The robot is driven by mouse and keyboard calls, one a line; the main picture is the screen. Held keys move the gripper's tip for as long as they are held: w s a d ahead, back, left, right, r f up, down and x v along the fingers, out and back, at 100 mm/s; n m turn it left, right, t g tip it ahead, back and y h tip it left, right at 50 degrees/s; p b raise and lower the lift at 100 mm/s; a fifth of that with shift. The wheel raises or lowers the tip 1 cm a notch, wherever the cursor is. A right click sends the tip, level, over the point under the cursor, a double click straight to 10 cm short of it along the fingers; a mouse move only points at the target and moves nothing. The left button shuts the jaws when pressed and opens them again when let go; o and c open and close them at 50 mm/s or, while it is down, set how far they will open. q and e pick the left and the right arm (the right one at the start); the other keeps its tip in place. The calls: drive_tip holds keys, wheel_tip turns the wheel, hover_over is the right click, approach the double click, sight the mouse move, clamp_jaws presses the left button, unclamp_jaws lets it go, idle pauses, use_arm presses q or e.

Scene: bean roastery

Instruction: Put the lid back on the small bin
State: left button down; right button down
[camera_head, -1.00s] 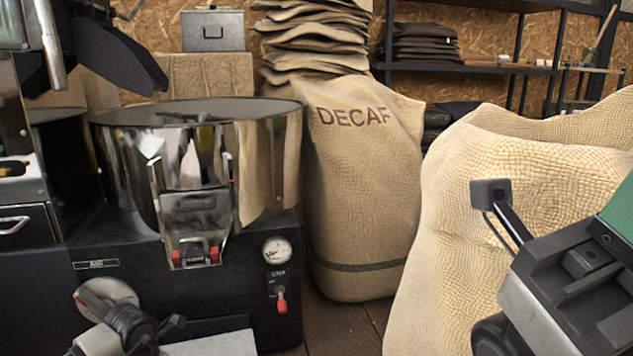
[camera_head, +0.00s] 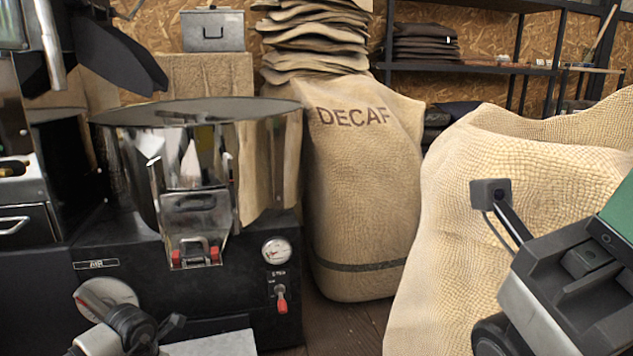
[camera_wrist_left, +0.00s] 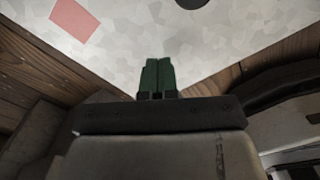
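I cannot make out the small bin or its lid for certain in either view. In the left wrist view the green fingers of my left gripper (camera_wrist_left: 157,78) are together, with nothing visible between them. They are over a pale mottled grey surface (camera_wrist_left: 205,45) that has a pinkish-red square patch (camera_wrist_left: 73,20) and a dark round thing, cut off at the top edge. In the head view a pale flat surface (camera_head: 212,345) shows at the bottom, beside my left arm. My right arm comes in from the right; its fingers are not visible.
A black machine with a shiny steel drum (camera_head: 255,155) stands at the left. A DECAF sack (camera_head: 365,200) stands in the middle, and a large burlap sack (camera_head: 455,240) at the right, behind my right arm. A strip of wooden floor (camera_head: 335,325) shows between them.

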use_arm(q)
drive_tip(key=shift+f+b, duration=0.65)
drive_tip(key=shift+f, duration=0.5)
drive_tip(key=shift+r, duration=0.1)
idle(0.7)
